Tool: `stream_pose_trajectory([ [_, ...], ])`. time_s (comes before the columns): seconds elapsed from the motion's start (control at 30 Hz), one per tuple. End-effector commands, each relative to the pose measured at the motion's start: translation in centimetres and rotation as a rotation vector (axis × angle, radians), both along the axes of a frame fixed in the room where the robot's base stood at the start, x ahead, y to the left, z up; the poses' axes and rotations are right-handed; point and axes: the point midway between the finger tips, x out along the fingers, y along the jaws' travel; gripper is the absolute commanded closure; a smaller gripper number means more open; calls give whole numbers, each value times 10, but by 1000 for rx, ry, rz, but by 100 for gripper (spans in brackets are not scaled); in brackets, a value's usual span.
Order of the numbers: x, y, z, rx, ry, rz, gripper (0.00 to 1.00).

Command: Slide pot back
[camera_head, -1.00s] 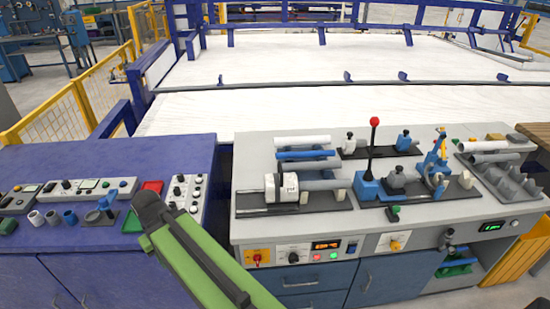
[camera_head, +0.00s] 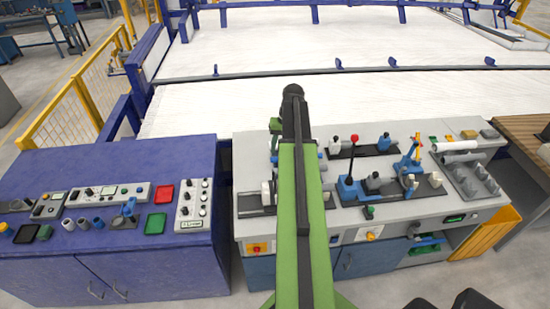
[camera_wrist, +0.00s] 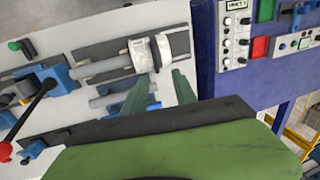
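The pot looks to be the white cylinder with a dark band (camera_wrist: 150,53) on a dark rail of the grey bench, in the wrist view. In the head view only its left part (camera_head: 266,193) shows; my green arm hides the rest. A grey pipe (camera_wrist: 98,66) runs out from its left side in the wrist view. My gripper (camera_wrist: 161,76) has its two green fingers apart, with tips just below the pot in the picture. Pipe ends show between the fingers; nothing is visibly clamped. Whether a finger touches the pot cannot be told.
A red-knobbed lever (camera_head: 354,139) on a blue base stands right of my arm. Loose pipes lie beside the pot, with a blue pipe end (camera_wrist: 154,105) near the fingers. A purple cabinet (camera_head: 110,262) with control boxes stands left, past a gap. A grey pipe rack (camera_head: 470,177) is at right.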

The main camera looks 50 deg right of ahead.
Motion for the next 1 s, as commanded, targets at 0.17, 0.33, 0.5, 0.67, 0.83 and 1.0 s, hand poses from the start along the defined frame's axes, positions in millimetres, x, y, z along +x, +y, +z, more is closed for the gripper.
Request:
stream_pose_trajectory([
  [0.17,-11,-20,10,6,-7,-28,67],
  [0.33,-10,-18,1,5,-6,-26,67],
  [0.5,-7,-14,-21,5,-6,-25,67],
  [0.67,-4,-10,-54,5,-7,-25,67],
  [0.83,1,-4,-89,4,-6,-24,67],
  [1.0,6,2,-124,4,-6,-23,67],
])
